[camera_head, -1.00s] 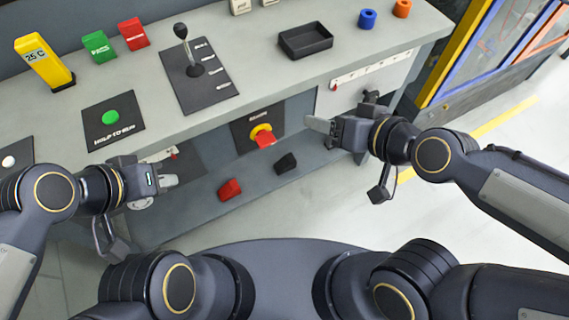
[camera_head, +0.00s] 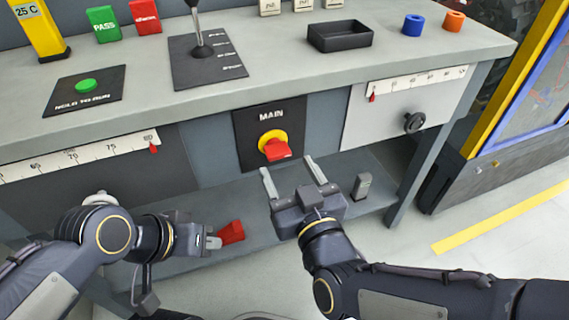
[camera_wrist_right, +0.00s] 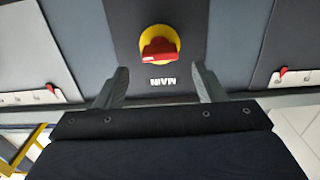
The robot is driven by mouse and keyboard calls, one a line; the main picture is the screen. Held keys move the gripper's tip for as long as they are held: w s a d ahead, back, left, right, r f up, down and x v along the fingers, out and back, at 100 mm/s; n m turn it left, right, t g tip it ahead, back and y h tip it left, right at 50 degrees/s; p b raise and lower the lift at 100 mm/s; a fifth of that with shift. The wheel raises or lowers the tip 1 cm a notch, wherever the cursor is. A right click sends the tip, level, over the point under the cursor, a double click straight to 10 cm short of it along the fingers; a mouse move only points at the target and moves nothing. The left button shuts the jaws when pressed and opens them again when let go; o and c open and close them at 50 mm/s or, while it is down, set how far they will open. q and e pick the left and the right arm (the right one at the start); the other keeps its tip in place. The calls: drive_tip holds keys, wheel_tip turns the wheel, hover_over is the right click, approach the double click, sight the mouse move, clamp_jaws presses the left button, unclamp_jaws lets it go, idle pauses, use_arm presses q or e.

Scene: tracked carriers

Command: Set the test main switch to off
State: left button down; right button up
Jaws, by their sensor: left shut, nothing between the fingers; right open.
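The main switch (camera_head: 277,149) has a red handle on a yellow ring, on a black plate marked MAIN (camera_head: 270,115) on the bench front. In the right wrist view the switch (camera_wrist_right: 160,48) sits upside down above its label, its red handle lying nearly level across the ring. My right gripper (camera_head: 290,168) is open and empty, just in front of and below the switch in the head view. Its spread fingertips (camera_wrist_right: 159,72) show either side of the switch, apart from the handle. My left gripper (camera_head: 214,243) is shut and empty, at lower left.
A red block (camera_head: 232,232) and a grey block (camera_head: 362,186) are on the lower shelf. Slide scales flank the switch, the right one (camera_head: 410,87) above a black knob (camera_head: 414,122). A lever (camera_head: 203,50), green button (camera_head: 87,86) and black tray (camera_head: 340,36) are on the bench top.

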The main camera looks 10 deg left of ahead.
sight(280, 156)
drive_tip(key=shift+b+x, duration=0.4)
drive_tip(key=shift+x, duration=1.75)
drive_tip(key=c, duration=1)
